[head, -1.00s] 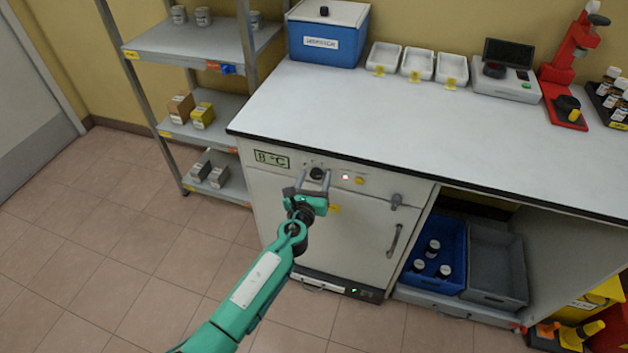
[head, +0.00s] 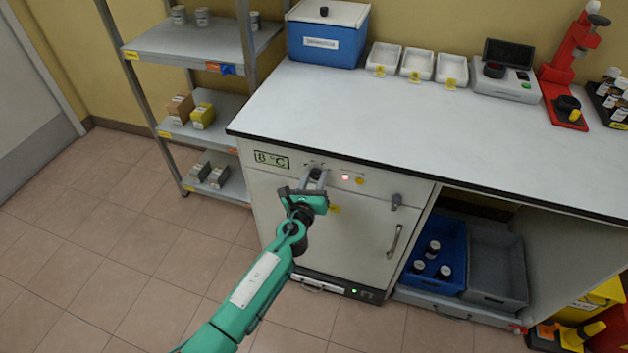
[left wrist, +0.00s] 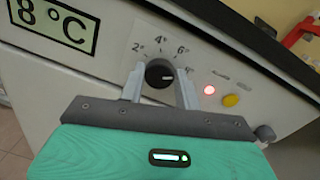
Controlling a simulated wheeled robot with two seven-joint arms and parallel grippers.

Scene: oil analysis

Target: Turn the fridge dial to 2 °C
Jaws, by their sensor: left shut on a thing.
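The fridge (head: 345,235) is a white cabinet under the bench, with its door closed. Its display (head: 272,159) reads 8 °C, and the same display shows in the left wrist view (left wrist: 55,24). The black dial (left wrist: 159,73) sits on a printed scale with 2°, 4° and 6° legible; the mark at the right is hard to read. My left gripper (head: 316,176) is in front of the panel, its two fingers on either side of the dial and shut on it. My right gripper is not in view.
A red light (left wrist: 210,90) and a yellow button (left wrist: 231,100) are right of the dial. A dark latch knob (head: 396,201) and door handle (head: 393,240) are further right. The bench edge (head: 400,177) overhangs the panel. Floor before the fridge is clear.

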